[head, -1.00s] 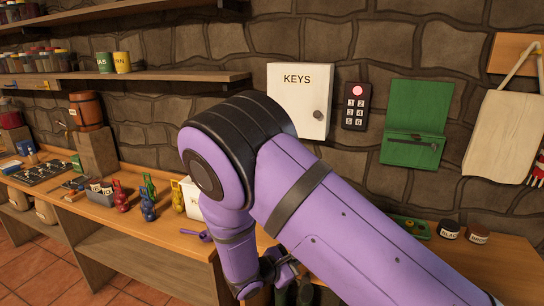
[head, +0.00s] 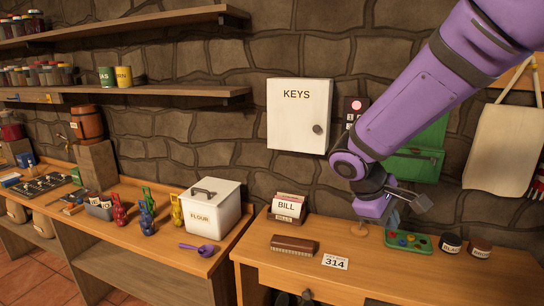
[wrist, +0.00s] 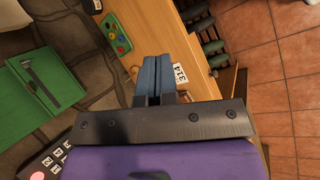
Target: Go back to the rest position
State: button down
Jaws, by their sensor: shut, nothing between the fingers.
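My gripper (head: 398,212) hangs from my purple arm above the right-hand part of the wooden workbench (head: 350,283) in the head view. It is above and near the green board with coloured buttons (head: 408,240). In the wrist view, the two blue-grey fingers of my gripper (wrist: 152,78) lie together with nothing between them. The fingers hide part of the benchtop there.
A card marked 314 (head: 335,262), a brown brush (head: 294,244), a BILL box (head: 286,207) and two dark jars stand on the bench. A white FLOUR bin (head: 212,210) and purple scoop (head: 200,249) are further left. The KEYS cabinet (head: 298,115) hangs behind.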

jog(key=s+d+r+m+t+y, duration=0.2)
jog(key=s+r, duration=0.4)
jog(key=s, duration=0.3)
jog(key=s+d+r+m+t+y, duration=0.2)
jog(key=s+d+r+m+y, duration=0.2)
jog(key=s, duration=0.6)
jog(key=shift+r+m+y, duration=0.3)
jog(key=shift+r+m, duration=0.9)
jog(key=shift+r, duration=0.2)
jog(key=shift+s, duration=0.1)
